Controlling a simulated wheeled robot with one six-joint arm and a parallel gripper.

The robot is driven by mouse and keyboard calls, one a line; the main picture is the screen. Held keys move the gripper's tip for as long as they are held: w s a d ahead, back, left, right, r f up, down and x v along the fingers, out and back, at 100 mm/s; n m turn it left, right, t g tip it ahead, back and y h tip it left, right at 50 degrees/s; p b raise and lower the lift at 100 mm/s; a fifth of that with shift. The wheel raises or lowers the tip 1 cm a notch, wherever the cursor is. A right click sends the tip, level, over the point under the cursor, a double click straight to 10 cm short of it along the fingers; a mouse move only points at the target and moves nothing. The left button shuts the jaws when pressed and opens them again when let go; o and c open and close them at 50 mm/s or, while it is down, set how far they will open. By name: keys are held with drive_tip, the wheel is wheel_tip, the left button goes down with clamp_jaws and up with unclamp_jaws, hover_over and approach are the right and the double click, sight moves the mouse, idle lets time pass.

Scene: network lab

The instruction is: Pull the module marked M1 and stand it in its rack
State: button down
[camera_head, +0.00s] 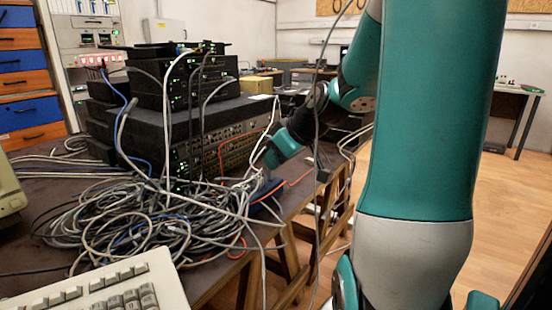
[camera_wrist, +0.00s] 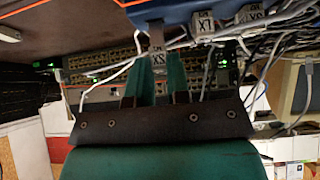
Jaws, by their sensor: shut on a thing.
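My gripper (camera_wrist: 155,85) is shut on a grey module (camera_wrist: 157,62). It has a white label with large letters that look like SX; the small mark above them is too small to read for sure. The module's far end is at the edge of a blue rack (camera_wrist: 185,10); I cannot tell whether it is seated or just beside it. Two more labelled modules, one LX (camera_wrist: 202,26) and one SX (camera_wrist: 250,15), are at the same rack. In the head view my gripper (camera_head: 268,172) is low over the blue rack (camera_head: 267,189) at the table's right edge; the module is hidden there.
A stack of black network switches (camera_head: 205,135) stands behind and left of the gripper. A large tangle of cables (camera_head: 150,225) covers the table's front. A red-orange cable (camera_head: 300,178) and grey cables run close by the gripper. A keyboard (camera_head: 110,290) lies at the front.

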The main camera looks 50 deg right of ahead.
drive_tip(key=shift+f+b, duration=1.05)
drive_tip(key=shift+f, duration=0.15)
idle(0.6)
drive_tip(key=c, duration=1)
unclamp_jaws()
drive_tip(key=p+v, duration=0.5)
drive_tip(key=v, duration=1.2)
drive_tip(key=shift+p, duration=0.35)
drive_tip(key=shift+s+r, duration=0.1)
drive_tip(key=shift+r, duration=0.05)
